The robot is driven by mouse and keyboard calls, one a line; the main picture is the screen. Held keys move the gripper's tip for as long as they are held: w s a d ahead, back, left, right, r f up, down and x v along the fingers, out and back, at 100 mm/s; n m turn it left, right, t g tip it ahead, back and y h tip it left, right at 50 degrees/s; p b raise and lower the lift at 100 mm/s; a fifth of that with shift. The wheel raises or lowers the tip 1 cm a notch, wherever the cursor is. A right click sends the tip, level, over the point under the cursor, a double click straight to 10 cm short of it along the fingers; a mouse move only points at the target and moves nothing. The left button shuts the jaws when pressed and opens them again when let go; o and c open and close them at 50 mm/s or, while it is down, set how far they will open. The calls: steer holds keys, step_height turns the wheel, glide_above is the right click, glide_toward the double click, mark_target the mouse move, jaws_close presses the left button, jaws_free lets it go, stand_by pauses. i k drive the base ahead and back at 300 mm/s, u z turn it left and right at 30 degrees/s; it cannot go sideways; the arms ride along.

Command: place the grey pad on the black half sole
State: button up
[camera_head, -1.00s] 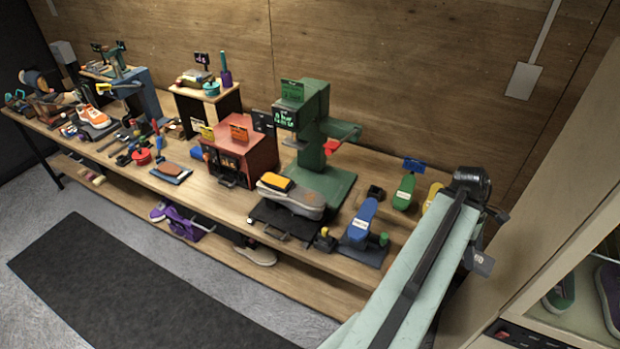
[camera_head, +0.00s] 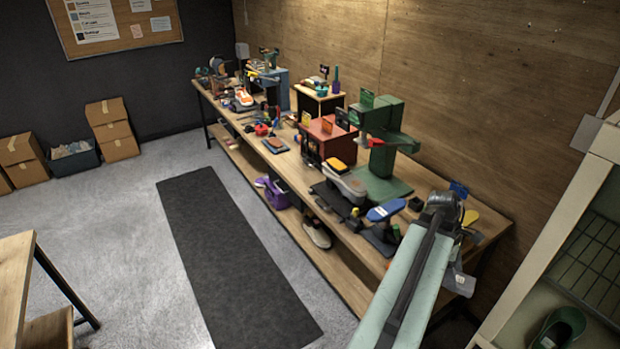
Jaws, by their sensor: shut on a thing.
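My arm (camera_head: 415,275) reaches up from the bottom right to a dark joint (camera_head: 443,206) over the bench's near right end. I cannot make out the fingers of my gripper or anything in them; the arm's end is hidden behind the links. I cannot pick out the grey pad with certainty. I cannot identify the black half sole either among the small dark items on the bench. A grey shoe-shaped piece (camera_head: 348,190) lies on a black stand near the bench's front edge, with a yellow-orange block (camera_head: 337,165) on it.
The long wooden workbench (camera_head: 292,208) stands along the wood wall. A green press (camera_head: 385,140), a red box (camera_head: 325,138) and a blue sole-shaped piece (camera_head: 386,210) stand on it. A dark mat (camera_head: 225,250) lies on open floor to the left. A pale shelf (camera_head: 545,225) is at the right.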

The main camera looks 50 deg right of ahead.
mark_target(337, 164)
steer(key=z, duration=0.45)
steer(key=i, duration=2.5)
steer(key=z, duration=0.55)
steer(key=i, duration=0.7)
steer(key=z, duration=0.2)
